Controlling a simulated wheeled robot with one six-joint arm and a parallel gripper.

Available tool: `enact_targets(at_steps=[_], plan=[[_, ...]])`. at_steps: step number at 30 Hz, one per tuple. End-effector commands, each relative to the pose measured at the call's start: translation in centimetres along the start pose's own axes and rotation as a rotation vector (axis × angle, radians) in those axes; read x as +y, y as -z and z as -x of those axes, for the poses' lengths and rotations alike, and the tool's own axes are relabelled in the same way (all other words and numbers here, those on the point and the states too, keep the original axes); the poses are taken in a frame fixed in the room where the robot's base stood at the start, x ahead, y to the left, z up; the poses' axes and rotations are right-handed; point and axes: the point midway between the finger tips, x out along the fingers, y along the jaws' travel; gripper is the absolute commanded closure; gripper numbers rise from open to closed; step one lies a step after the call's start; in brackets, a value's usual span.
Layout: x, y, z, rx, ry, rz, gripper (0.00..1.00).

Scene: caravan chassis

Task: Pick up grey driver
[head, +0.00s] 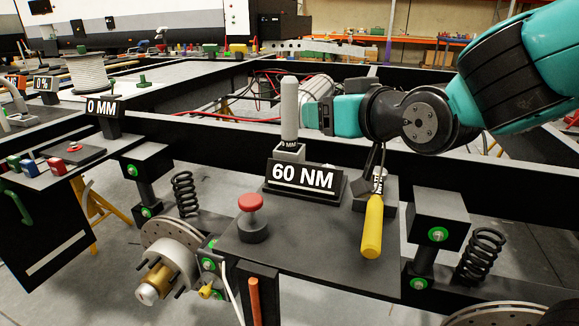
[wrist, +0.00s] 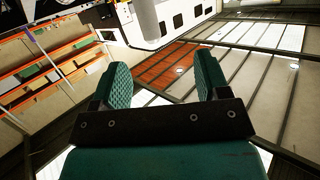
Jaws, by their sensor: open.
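The grey driver (head: 290,108) stands upright in a small holder behind the "60 NM" sign (head: 304,177), handle up. My gripper (head: 312,114) is just to its right in the head view, level with the handle, its fingers pointing left towards it. In the wrist view my gripper (wrist: 163,70) is open, with nothing between its fingers. The grey handle (wrist: 148,22) shows beyond the fingertips, slightly left of the middle of the gap. The driver's lower shaft is hidden by the holder and sign.
A yellow-handled tool (head: 372,228) leans at the right of the dark station plate (head: 300,248), below my arm. A red button (head: 250,203) stands front left on the plate. A black chassis beam (head: 225,133) runs behind. The space left of the grey handle is clear.

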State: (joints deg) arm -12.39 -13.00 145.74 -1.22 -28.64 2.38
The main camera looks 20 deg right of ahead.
Motion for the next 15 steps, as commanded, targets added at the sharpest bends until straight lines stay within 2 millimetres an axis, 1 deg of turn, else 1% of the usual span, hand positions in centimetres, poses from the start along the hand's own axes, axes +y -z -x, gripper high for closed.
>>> enact_targets(at_steps=[1, 2, 7, 11, 15], plan=[[0.8, -1.8, -0.8, 0.062, -0.021, 0.009, 0.31], [1.1, -1.8, -1.0, 0.096, -0.031, 0.015, 0.31], [2.2, -1.3, -1.2, 0.223, -0.065, 0.041, 0.31], [2.4, -0.5, -1.4, 0.246, -0.073, 0.047, 0.31], [2.4, 0.4, -2.3, 0.243, -0.074, 0.046, 0.31]])
